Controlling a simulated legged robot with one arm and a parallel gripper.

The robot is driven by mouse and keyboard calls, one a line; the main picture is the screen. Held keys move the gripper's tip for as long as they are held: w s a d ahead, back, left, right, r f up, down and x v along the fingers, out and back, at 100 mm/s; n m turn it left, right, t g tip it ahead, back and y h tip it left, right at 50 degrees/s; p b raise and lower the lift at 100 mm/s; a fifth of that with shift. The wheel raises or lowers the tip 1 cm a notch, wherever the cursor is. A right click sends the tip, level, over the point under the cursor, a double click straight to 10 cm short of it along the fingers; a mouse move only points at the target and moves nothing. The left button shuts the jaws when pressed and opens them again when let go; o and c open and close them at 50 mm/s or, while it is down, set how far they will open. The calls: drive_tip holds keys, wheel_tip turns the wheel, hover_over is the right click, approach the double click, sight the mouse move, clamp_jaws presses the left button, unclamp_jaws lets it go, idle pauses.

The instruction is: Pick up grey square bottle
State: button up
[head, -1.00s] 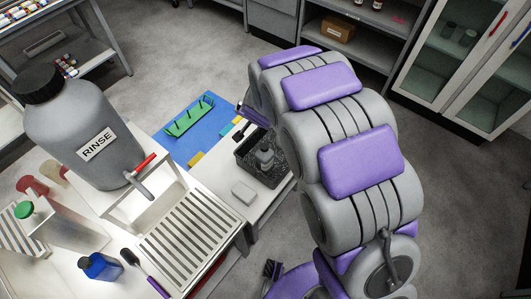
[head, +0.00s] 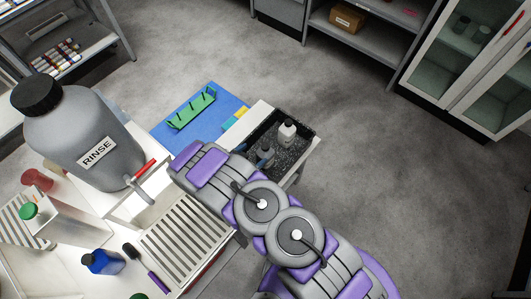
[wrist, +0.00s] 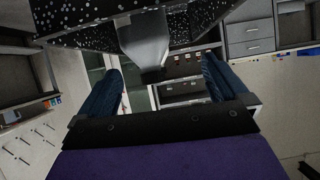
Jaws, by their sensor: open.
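A grey bottle (wrist: 147,40) with a dark cap shows in the wrist view, cap downward in the picture, against the black speckled tray (wrist: 82,36). My gripper (wrist: 161,68) is open and empty, its two dark blue fingers spread on either side of the bottle's cap, apart from it. In the head view the black tray (head: 306,145) holds a pale grey bottle (head: 287,133) at the back and a darker grey bottle (head: 266,154) nearer my arm. I cannot tell which of them the wrist view shows. My arm hides the tray's near side; the gripper is not clear there.
A large grey RINSE bottle (head: 80,135) and a slatted rack (head: 182,228) stand left of my arm. A blue mat (head: 205,122) with a green holder (head: 192,108) lies left of the tray. The floor to the right is open.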

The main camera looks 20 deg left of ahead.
sight(265, 153)
drive_tip(key=f, duration=0.1)
drive_tip(key=f+b, duration=0.1)
drive_tip(key=s+d+f, duration=0.1)
drive_tip(key=shift+w+d+f+h+b, duration=0.15)
drive_tip(key=shift+d+f+h+b, duration=0.15)
drive_tip(key=shift+f+b, duration=0.3)
drive_tip(key=shift+w+r+b+x, duration=0.15)
drive_tip(key=shift+b+x, duration=0.2)
drive_tip(key=shift+x, duration=0.8)
drive_tip(key=shift+w+r+b+x, duration=0.15)
drive_tip(key=shift+b+x, duration=0.2)
drive_tip(key=shift+x, duration=0.8)
drive_tip(key=shift+r+b+x, duration=0.15)
drive_tip(key=shift+b+x, duration=0.2)
drive_tip(key=shift+x, duration=0.85)
drive_tip(key=shift+a, duration=0.1)
drive_tip(key=c, duration=1.4)
drive_tip(key=shift+r, duration=0.25)
